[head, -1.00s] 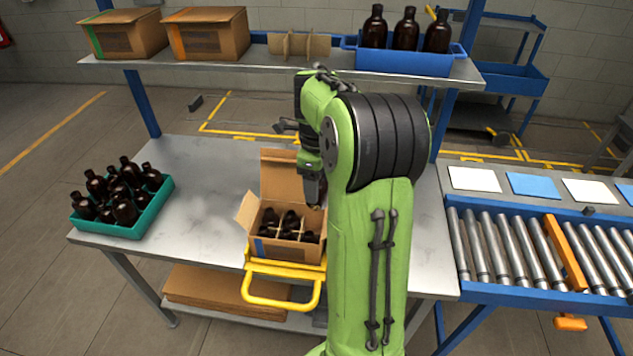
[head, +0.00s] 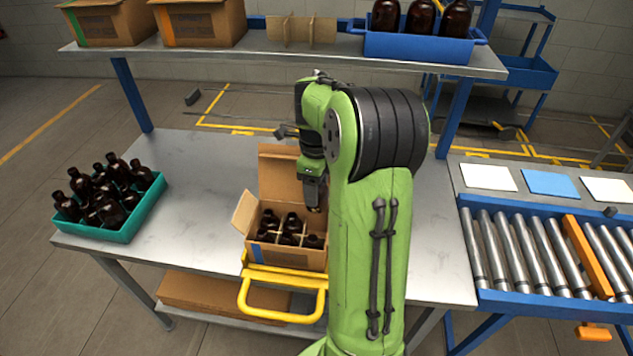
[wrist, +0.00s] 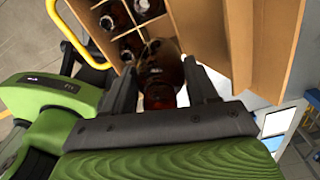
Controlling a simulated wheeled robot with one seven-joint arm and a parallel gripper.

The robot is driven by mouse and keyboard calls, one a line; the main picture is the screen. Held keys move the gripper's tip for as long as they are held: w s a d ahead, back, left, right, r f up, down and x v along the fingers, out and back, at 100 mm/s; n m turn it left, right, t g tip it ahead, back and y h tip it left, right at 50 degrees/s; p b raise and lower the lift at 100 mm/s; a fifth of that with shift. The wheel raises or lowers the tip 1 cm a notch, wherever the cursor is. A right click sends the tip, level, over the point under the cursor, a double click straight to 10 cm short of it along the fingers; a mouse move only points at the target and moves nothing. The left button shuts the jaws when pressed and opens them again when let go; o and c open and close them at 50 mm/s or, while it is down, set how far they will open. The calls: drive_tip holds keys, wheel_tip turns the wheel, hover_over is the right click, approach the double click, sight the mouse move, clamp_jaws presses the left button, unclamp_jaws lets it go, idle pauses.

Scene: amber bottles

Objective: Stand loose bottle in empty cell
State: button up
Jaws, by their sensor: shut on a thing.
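The open carton (head: 290,258) stands on the metal table with its flaps up. Dark amber bottles (head: 269,219) stand in its divided cells, and several also show in the wrist view (wrist: 115,17). My gripper (head: 315,205) is over the carton's right side. In the wrist view my gripper (wrist: 165,92) is shut on an amber bottle (wrist: 160,88), held between its two dark fingers beside the cardboard dividers. In the head view my gripper and arm mostly hide this bottle. I cannot tell how far its base is above the cells or which cell is empty.
A teal crate (head: 105,237) of bottles stands at the table's left. A yellow handle frame (head: 283,315) is in front of the carton. The shelf (head: 290,63) above holds cartons and a blue bin (head: 415,47). A roller conveyor (head: 530,250) is at right.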

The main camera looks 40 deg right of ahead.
sight(316, 212)
drive_tip(key=shift+s+f+b, duration=0.1)
drive_tip(key=shift+f+b, duration=0.3)
drive_tip(key=shift+f, duration=0.05)
wheel_tip(316, 212, down, 7)
drive_tip(key=b, duration=0.5)
drive_tip(key=shift+b, duration=0.35)
drive_tip(key=shift+a+f, duration=0.1)
drive_tip(key=shift+f, duration=0.2)
drive_tip(key=shift+s+a+f+b, duration=0.15)
drive_tip(key=shift+s+f+b, duration=0.1)
drive_tip(key=shift+b, duration=0.1)
drive_tip(key=o, duration=1.2)
drive_tip(key=shift+s, duration=0.1)
drive_tip(key=shift+c, duration=0.2)
wheel_tip(316, 212, up, 17)
drive_tip(key=p, duration=0.4)
drive_tip(key=shift+a+p, duration=0.1)
drive_tip(key=shift+p, duration=0.3)
drive_tip(key=shift+f, duration=0.1)
